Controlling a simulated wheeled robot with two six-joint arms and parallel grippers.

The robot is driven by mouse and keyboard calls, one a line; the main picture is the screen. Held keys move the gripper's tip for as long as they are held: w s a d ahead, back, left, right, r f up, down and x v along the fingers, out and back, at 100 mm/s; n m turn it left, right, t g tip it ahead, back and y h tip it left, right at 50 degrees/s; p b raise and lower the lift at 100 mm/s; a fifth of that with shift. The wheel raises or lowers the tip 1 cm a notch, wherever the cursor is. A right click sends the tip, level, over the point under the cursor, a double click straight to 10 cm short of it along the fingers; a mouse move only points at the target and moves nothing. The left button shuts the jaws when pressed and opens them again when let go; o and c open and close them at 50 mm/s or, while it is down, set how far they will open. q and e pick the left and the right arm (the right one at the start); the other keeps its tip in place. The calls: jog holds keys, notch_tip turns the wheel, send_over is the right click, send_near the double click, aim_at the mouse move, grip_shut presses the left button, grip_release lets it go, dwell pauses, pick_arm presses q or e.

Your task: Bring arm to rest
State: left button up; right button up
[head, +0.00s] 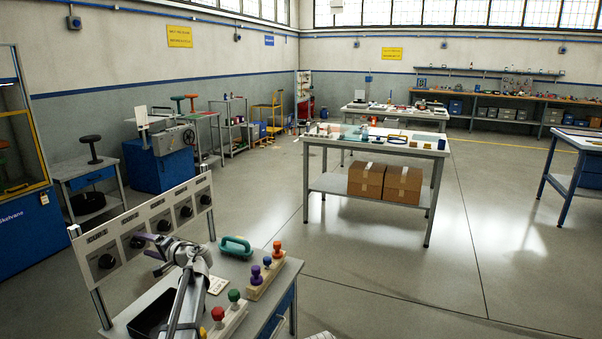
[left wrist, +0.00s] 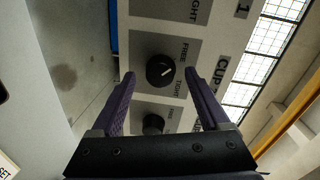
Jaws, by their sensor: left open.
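My left gripper (head: 147,246) has purple fingers and stands in front of the upright white knob panel (head: 120,228). In the left wrist view the gripper (left wrist: 159,76) is open and empty, its fingers spread either side of a black knob (left wrist: 160,72). The knob has a white pointer mark and the words FREE and TIGHT beside it. Whether the fingers touch it cannot be told, but gaps show on both sides. Another black knob (left wrist: 152,123) lies nearer the gripper's base in that view. My right gripper is not in view.
Grey floor (head: 400,270) is clear to the right.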

pick_arm(q)
jog(key=f+v, duration=0.1)
jog(key=v, duration=0.6)
jog(key=x, duration=0.5)
jog(key=r+x, duration=0.1)
jog(key=x, duration=0.2)
jog(key=shift+w+a, duration=0.1)
jog(key=m, duration=0.3)
jog(key=shift+m+g, duration=0.3)
jog(key=m, duration=0.4)
jog(key=shift+m+y+b, duration=0.3)
jog(key=shift+m+b, duration=0.05)
jog(key=shift+m, duration=0.05)
jog(key=m, duration=0.5)
jog(key=shift+w+g+y+b, duration=0.1)
jog(key=shift+g+y+b, duration=0.2)
jog(key=shift+b, duration=0.1)
jog(key=m, duration=0.3)
jog(key=shift+m+b, duration=0.3)
jog(key=shift+m, duration=0.1)
jog(key=shift+d, duration=0.2)
